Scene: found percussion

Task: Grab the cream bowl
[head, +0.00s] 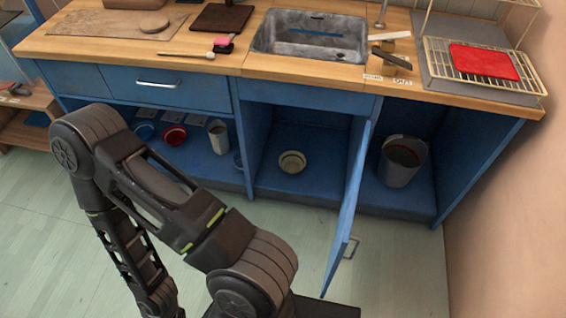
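The cream bowl (292,162) sits on the floor of the open middle compartment of the blue cabinet, under the sink. It looks round, with a darker inside, and nothing is touching it that I can see. One of my arms is bent across the left and lower front of the view, with its links in front of the cabinet's left part. Neither gripper is in view, so I cannot see their fingers or anything they may hold.
The blue cabinet door (350,210) stands open, jutting forward just right of the bowl's compartment. A grey bin (402,166) stands in the right compartment. A red bowl (174,135) and a pale cylinder (218,137) sit in the left one. Pale floor (55,245) shows in front.

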